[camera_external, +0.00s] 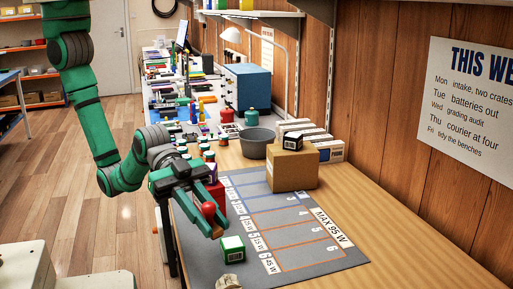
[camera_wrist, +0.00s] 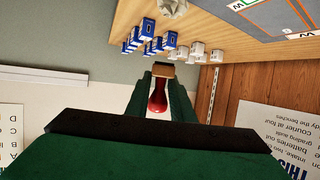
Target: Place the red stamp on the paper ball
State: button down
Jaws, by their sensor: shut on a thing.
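The red stamp (camera_external: 209,210) has a red handle and a tan base. My gripper (camera_external: 212,218) is shut on it above the near left part of the grey mat. In the wrist view the red stamp (camera_wrist: 158,102) lies between the fingers, its base past the tips. The crumpled whitish paper ball (camera_external: 229,282) is at the bottom edge of the external view, apart from the stamp and nearer the camera. The paper ball also shows at the top of the wrist view (camera_wrist: 173,8).
A green and white box (camera_external: 232,249) stands just below the stamp in the external view. A cardboard box (camera_external: 292,168) with a small dark box on it and a grey bowl (camera_external: 257,143) stand farther back. The table's right side (camera_external: 405,240) is clear.

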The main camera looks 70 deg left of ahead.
send_over(228, 276)
jog(key=f, duration=0.6)
jog(key=shift+w+d+f, duration=0.1)
jog(key=shift+w+d, duration=0.05)
jog(key=shift+d, duration=0.1)
jog(key=shift+f, duration=1.35)
jog(key=shift+a+f, duration=0.1)
jog(key=shift+f, duration=0.05)
jog(key=c, duration=1.5)
grip_release()
jog(key=shift+c, duration=0.2)
jog(key=shift+a+r, duration=0.15)
jog(key=shift+r, duration=0.05)
jog(key=v, duration=1.1)
jog(key=shift+a, duration=0.25)
